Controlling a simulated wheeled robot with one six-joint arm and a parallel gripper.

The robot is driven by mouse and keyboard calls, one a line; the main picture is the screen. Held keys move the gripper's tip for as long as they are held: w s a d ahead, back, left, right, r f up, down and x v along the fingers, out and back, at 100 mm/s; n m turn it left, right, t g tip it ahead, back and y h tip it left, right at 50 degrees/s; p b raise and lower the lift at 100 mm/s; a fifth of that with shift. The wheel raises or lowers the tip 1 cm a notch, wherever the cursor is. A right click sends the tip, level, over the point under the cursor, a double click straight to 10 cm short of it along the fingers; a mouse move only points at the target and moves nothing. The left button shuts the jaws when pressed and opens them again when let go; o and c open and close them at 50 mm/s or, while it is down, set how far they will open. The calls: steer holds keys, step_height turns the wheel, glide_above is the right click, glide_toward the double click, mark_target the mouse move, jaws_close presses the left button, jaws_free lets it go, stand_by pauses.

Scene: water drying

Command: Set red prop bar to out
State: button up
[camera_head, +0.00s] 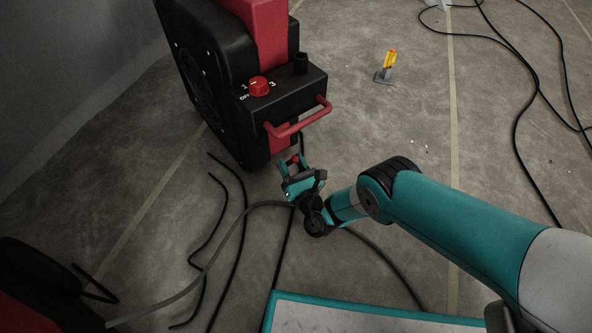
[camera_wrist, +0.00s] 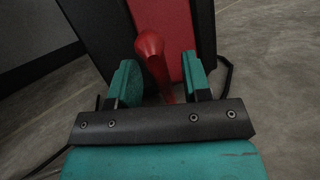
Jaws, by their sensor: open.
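A red bar with a rounded end (camera_wrist: 150,45), which looks like the red prop bar, stands out from the red and black machine in the wrist view. In the head view only a small red piece (camera_head: 296,159) of it seems to show between my fingers, low at the machine's front. My gripper (camera_head: 293,166) is open there. In the wrist view my two teal fingers (camera_wrist: 158,68) stand on either side of the bar, with gaps visible. The bar's lower end is partly hidden by my gripper's dark crosspiece.
The red and black machine (camera_head: 225,75) has a red knob (camera_head: 259,86) and a red U-shaped handle (camera_head: 300,121) above my gripper. Black cables (camera_head: 236,235) lie on the floor around it. A yellow item on a grey base (camera_head: 384,75) stands farther back.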

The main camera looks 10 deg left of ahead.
steer(key=p+v, duration=0.8)
steer(key=v, duration=0.3)
steer(key=shift+s+r+p, duration=0.1)
steer(key=shift+r+p, duration=0.05)
steer(key=shift+p, duration=0.15)
steer(key=shift+s+d+f, duration=0.2)
steer(key=shift+s+d, duration=0.1)
steer(key=shift+c, duration=0.3)
